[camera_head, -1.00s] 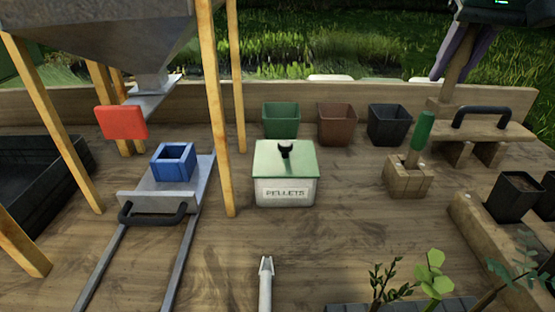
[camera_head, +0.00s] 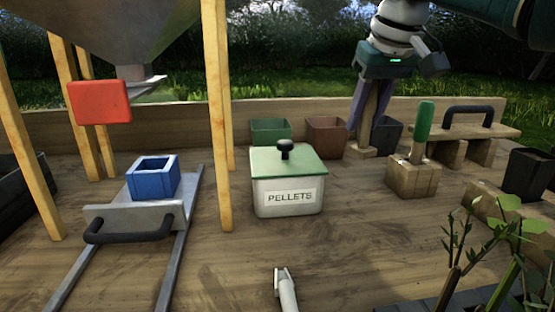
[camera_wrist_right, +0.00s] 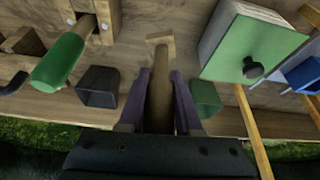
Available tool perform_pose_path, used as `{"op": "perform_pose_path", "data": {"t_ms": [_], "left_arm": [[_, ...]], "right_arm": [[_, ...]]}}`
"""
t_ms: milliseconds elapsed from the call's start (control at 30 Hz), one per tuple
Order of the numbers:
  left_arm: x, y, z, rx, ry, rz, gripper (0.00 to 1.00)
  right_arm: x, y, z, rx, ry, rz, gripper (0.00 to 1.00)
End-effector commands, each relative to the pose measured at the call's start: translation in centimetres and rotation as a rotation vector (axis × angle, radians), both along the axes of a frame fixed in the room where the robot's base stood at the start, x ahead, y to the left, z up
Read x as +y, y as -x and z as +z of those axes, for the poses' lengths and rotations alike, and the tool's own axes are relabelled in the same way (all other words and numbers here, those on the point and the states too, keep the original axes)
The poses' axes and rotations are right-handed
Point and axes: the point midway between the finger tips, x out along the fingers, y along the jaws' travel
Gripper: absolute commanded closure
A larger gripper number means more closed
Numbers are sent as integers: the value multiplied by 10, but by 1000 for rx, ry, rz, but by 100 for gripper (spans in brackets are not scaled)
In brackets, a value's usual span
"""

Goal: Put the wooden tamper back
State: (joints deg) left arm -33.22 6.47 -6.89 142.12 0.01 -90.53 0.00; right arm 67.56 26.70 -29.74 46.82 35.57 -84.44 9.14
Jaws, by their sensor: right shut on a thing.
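The wooden tamper (camera_head: 370,101) is upright in my right gripper (camera_head: 369,114), whose purple fingers close on its handle. Its flat square foot (camera_head: 362,152) is low, in front of the black pot (camera_head: 386,134) and beside the brown pot (camera_head: 326,136). I cannot tell whether the foot touches the bench. In the right wrist view, the tamper (camera_wrist_right: 160,92) points away between the fingers, its foot over bare bench wood. My left gripper is not in view.
Right of the tamper stands a wooden block (camera_head: 403,180) with a green-handled tool (camera_head: 424,120). A black-handled wooden board (camera_head: 468,128) is behind it. The pellets box (camera_head: 286,199) and green pot (camera_head: 270,132) are left. Bare bench (camera_head: 345,225) lies in front.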

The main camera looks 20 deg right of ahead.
Motion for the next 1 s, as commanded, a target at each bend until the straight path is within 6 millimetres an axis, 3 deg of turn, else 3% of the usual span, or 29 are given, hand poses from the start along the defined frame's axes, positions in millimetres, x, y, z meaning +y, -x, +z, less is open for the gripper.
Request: {"op": "perform_pose_path", "data": {"t_ms": [100,267,500,933,967,1000], "left_arm": [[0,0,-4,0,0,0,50],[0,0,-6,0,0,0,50],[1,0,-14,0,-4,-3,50],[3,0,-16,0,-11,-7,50],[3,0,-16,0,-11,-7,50],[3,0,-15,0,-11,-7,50]], "right_arm": [[0,0,-24,1,1,0,100],[0,0,-37,-1,-1,0,100],[0,0,-73,1,-1,0,100],[0,0,-80,-2,-1,0,100],[0,0,-80,-1,0,0,65],[0,0,-80,-1,0,0,60]]}}
